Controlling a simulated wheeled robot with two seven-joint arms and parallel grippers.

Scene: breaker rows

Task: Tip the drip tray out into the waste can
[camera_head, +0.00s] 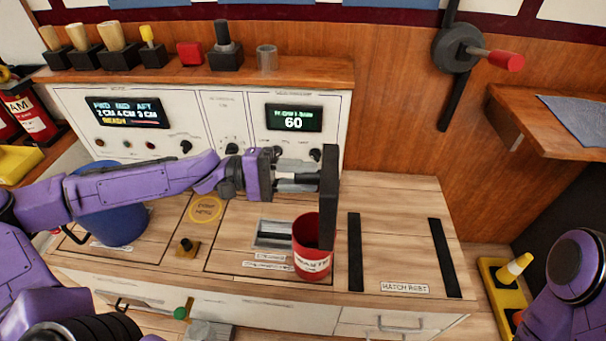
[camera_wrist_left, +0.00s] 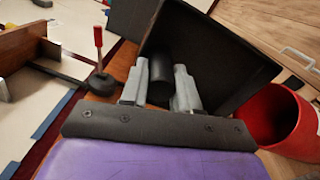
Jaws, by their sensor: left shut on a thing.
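The drip tray (camera_head: 328,190) is black and stands on edge, tipped to near vertical. My left gripper (camera_head: 310,182) is shut on its short dark handle, which shows between the fingers in the left wrist view (camera_wrist_left: 160,80). The red waste can (camera_head: 311,262), with a white label, stands upright on the counter under the tray. The tray's lower end overlaps the can's mouth in the head view; I cannot tell if they touch. In the wrist view the can (camera_wrist_left: 287,120) is right of the tray (camera_wrist_left: 215,40). The can's contents are hidden. My right gripper is out of view.
A white control panel (camera_head: 225,120) stands behind, under a wooden shelf (camera_head: 310,72) with several small items. A blue bucket (camera_head: 115,222) is left, beneath my left arm. Black strips (camera_head: 355,252) lie right of the can, with bare counter between them.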

